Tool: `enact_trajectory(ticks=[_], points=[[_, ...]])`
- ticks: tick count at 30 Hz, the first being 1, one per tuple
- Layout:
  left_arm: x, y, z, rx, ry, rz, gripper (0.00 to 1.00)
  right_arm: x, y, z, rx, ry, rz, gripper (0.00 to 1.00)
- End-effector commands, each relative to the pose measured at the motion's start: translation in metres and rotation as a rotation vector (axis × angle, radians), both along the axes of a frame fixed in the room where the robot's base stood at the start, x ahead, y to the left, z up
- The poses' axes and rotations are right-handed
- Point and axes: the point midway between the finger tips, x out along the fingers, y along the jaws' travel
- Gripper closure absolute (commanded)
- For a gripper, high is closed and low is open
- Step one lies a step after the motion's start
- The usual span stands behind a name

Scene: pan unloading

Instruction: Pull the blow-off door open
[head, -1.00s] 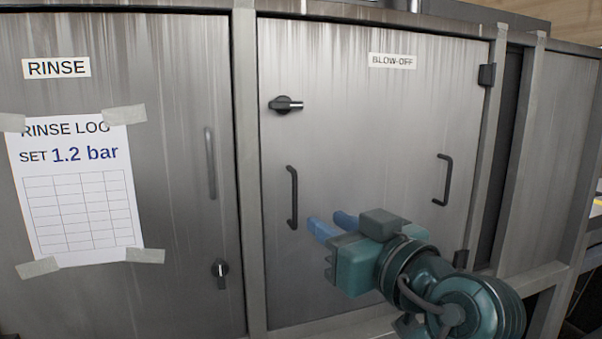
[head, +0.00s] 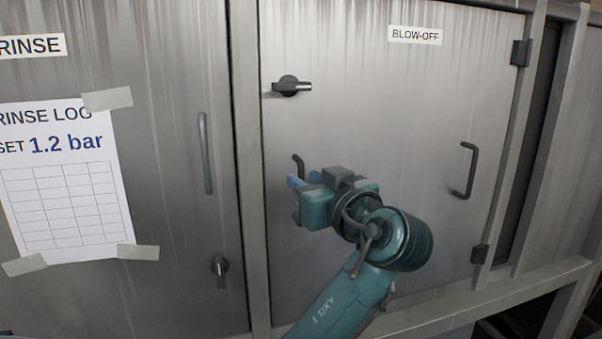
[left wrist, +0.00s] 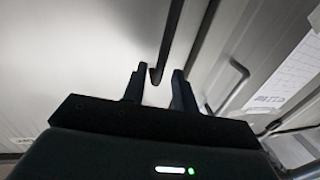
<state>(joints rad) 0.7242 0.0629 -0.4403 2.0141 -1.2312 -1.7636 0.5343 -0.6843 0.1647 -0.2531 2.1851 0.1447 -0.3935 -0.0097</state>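The blow-off door (head: 390,130) is a grey metal panel labelled BLOW-OFF, and it looks shut in its frame. Its black bar handle (head: 298,163) is at the door's left side, partly hidden behind my gripper. My right gripper is in neither view.
A black turn knob (head: 290,86) above the handle points sideways. A second handle (head: 466,170) and hinges (head: 520,53) are at the door's right side. The rinse door (head: 170,120) at left has a taped sheet (head: 65,180), a handle and a knob.

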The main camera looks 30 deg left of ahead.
Motion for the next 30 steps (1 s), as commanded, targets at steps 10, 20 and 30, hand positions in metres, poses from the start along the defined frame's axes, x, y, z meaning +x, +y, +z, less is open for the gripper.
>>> enact_trajectory(ticks=[10,20,30], points=[[0.014,0.025,0.0,0.0,-0.001,0.0,0.71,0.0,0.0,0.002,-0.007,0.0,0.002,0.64],[0.014,0.025,0.0,0.0,-0.001,0.0,0.8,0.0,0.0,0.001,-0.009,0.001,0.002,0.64],[0.014,0.025,0.0,0.0,-0.001,0.0,1.0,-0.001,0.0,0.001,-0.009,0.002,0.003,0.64]])
